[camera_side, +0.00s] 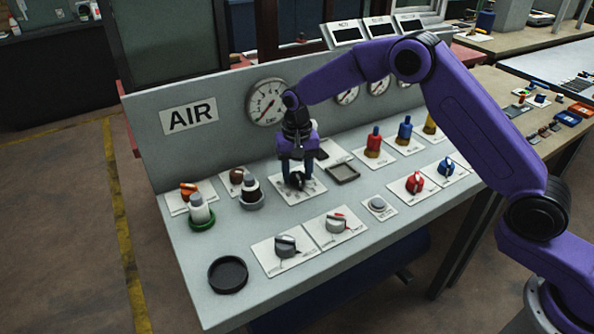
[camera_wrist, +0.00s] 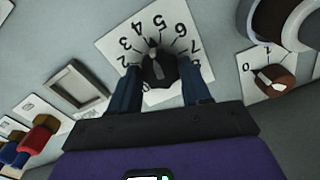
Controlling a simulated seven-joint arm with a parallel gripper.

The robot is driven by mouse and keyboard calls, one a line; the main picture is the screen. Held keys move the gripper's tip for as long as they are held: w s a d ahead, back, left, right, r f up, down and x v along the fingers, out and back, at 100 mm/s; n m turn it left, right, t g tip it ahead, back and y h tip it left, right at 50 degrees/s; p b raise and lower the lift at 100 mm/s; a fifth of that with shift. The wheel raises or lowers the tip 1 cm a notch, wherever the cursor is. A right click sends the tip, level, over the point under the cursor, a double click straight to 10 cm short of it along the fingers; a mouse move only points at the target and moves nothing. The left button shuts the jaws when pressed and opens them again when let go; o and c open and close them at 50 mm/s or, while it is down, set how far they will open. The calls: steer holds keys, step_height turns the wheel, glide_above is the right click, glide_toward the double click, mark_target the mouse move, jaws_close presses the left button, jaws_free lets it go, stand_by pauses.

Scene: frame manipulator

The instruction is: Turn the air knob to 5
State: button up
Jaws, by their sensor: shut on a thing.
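The air knob is a black dial knob (camera_wrist: 158,72) on a white plate with numbers, of which 2 to 8 show in the wrist view. Its pointer end seems to lie between 4 and 5. In the side view the knob (camera_side: 297,183) stands on the panel below the AIR sign (camera_side: 190,115) and the large round gauge (camera_side: 267,101). My gripper (camera_side: 297,172) reaches down over it. In the wrist view my gripper (camera_wrist: 160,84) has a blue finger on each side of the knob, shut on it. The fingers hide part of the dial.
A small brown knob (camera_wrist: 272,82) on its own plate sits close on the right in the wrist view. A grey tray (camera_side: 344,173) lies right of the air knob, and bottles (camera_side: 251,190) stand to its left. Two more dial knobs (camera_side: 286,246) sit in front.

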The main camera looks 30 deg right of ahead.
mark_target(297, 176)
steer(key=shift+r+m, duration=0.1)
steer(key=shift+m, duration=1.8)
steer(key=o, duration=1.1)
steer(key=shift+c, duration=0.2)
step_height(297, 176, up, 17)
steer(key=shift+r, duration=0.2)
